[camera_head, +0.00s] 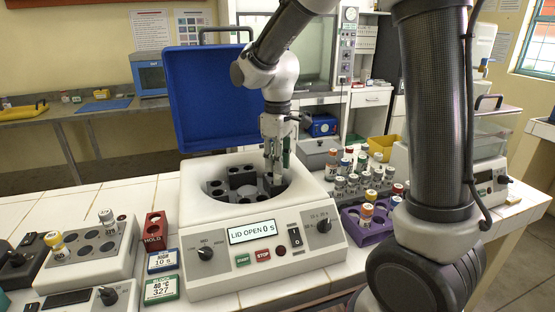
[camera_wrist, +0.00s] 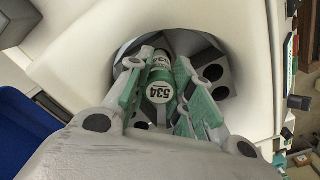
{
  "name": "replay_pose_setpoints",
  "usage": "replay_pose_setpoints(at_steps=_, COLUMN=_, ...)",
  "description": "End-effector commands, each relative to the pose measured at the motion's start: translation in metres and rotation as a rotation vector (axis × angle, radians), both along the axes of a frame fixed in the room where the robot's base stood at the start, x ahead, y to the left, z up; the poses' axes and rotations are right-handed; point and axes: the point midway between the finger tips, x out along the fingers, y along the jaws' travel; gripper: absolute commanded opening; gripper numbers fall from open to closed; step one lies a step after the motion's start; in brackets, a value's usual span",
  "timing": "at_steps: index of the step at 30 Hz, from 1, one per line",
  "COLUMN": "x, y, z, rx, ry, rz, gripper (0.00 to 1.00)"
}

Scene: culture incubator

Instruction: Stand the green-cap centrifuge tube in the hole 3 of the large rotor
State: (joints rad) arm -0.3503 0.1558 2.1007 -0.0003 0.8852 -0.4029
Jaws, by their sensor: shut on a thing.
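My gripper (camera_head: 275,162) reaches down from above into the open bowl of the centrifuge (camera_head: 200,262). In the wrist view, my gripper (camera_wrist: 158,112) is shut on the green-cap centrifuge tube (camera_wrist: 160,92), whose cap top reads 534. The dark grey large rotor (camera_head: 243,180) sits in the bowl with several round holes. It also shows past the tube in the wrist view (camera_wrist: 226,88). The tube is over the right part of the rotor. Its lower end is hidden, so I cannot tell whether it is in a hole, and hole 3's number is not readable.
The blue lid (camera_head: 205,100) stands open behind the bowl. The display reads LID OPEN 0 s. A rack of capped tubes (camera_head: 352,182) and a purple rack (camera_head: 378,232) stand to the right. A white block with wells (camera_head: 85,255) and a red HOLD holder (camera_head: 154,230) stand left.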

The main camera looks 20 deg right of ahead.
Motion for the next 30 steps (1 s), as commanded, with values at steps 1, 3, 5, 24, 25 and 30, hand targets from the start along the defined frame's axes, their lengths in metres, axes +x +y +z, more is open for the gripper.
replay_pose_setpoints(at_steps=1, x=0.0, y=0.0, z=-0.003, rx=-0.001, ry=0.001, rz=0.0, gripper=0.03)
replay_pose_setpoints(at_steps=3, x=0.0, y=0.0, z=-0.006, rx=0.0, ry=0.0, rz=0.0, gripper=0.03)
replay_pose_setpoints(at_steps=5, x=0.0, y=0.0, z=-0.008, rx=0.0, ry=0.0, rz=0.0, gripper=0.03)
replay_pose_setpoints(at_steps=24, x=0.0, y=0.0, z=-0.033, rx=0.0, ry=0.0, rz=0.0, gripper=0.03)
replay_pose_setpoints(at_steps=25, x=0.0, y=0.0, z=-0.033, rx=0.001, ry=-0.001, rz=0.0, gripper=0.03)
replay_pose_setpoints(at_steps=30, x=0.0, y=0.0, z=-0.034, rx=0.001, ry=-0.001, rz=0.0, gripper=0.03)
